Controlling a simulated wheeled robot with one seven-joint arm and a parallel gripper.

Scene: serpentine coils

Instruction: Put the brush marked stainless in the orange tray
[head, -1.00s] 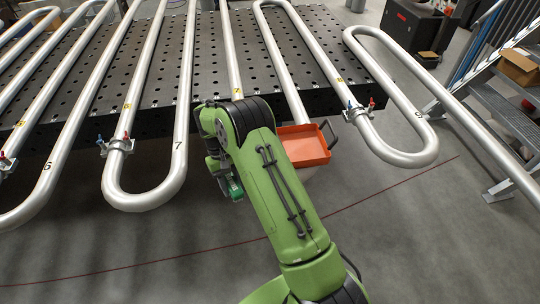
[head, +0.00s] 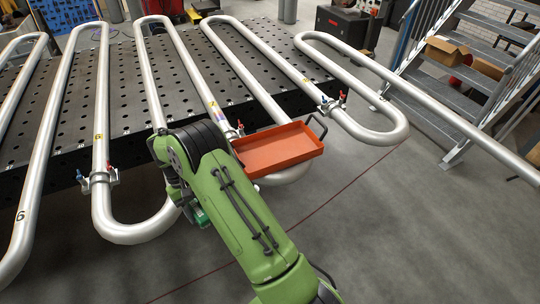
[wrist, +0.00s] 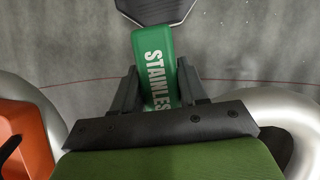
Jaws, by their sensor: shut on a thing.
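The green brush marked "STAINLESS" (wrist: 154,60) is between the two fingers of my gripper (wrist: 157,88) in the wrist view, which are shut on it. Its dark end points away from my gripper. In the head view a small green part of the brush (head: 201,216) shows below my arm's wrist, and the rest is hidden. The orange tray (head: 280,148) is to the right of my gripper in the head view, by the coil bends at the table edge. Its visible floor looks empty. An orange edge (wrist: 22,135) shows at the left of the wrist view.
Silver serpentine coils (head: 145,235) lie over a black perforated table (head: 80,75) and their bends stick out past its front edge. Clamps with red and blue handles (head: 97,180) sit on them. Metal stairs (head: 440,90) stand at right. The grey floor in front is open.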

